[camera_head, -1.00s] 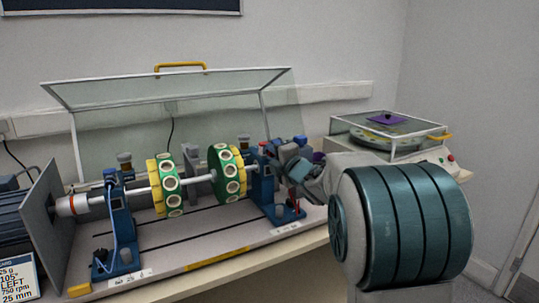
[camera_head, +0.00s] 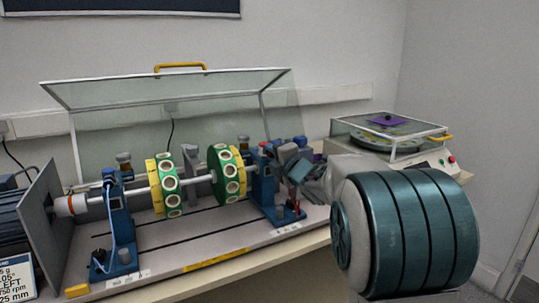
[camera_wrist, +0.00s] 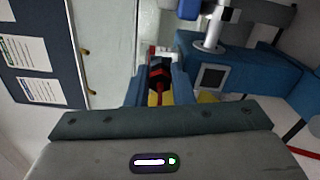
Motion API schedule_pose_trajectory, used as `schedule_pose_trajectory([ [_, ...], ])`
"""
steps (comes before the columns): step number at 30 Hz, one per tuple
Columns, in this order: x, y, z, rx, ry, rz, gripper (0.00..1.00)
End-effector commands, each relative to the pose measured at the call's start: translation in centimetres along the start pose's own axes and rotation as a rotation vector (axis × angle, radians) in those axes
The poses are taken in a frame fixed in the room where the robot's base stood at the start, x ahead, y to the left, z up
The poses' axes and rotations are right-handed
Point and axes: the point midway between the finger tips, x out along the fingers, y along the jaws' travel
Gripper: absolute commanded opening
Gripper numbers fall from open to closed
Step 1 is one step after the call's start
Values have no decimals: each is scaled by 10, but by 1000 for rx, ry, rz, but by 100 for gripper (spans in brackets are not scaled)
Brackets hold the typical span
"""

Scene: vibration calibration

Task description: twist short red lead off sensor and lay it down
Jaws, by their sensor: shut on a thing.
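My gripper (camera_wrist: 160,82) is shut on the dark and red end of the short red lead (camera_wrist: 160,98), which shows between the blue fingers in the wrist view. A small white and red part (camera_wrist: 162,52) lies just beyond the fingertips. I cannot tell whether the lead's end is still joined to the sensor there. In the head view my gripper (camera_head: 283,158) is at the right-hand blue bearing pedestal (camera_head: 264,184), partly hidden by my wrist. The sensor itself is not clearly seen.
Two green and yellow discs (camera_head: 228,172) sit on the shaft left of my gripper. A clear guard (camera_head: 180,98) with a yellow handle stands raised behind. A covered instrument (camera_head: 390,135) stands at the right. The grey bed in front of the shaft has free room.

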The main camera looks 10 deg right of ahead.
Motion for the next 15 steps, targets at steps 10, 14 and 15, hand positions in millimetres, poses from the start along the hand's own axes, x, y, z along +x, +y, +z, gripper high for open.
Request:
schedule_pose_trajectory([
  [10, 0, -2, -2, -45, 3, -2, 0],
  [14, 0, -2, -2, -61, 3, -2, 0],
  [15, 0, -2, -2, -65, 3, -2, 0],
])
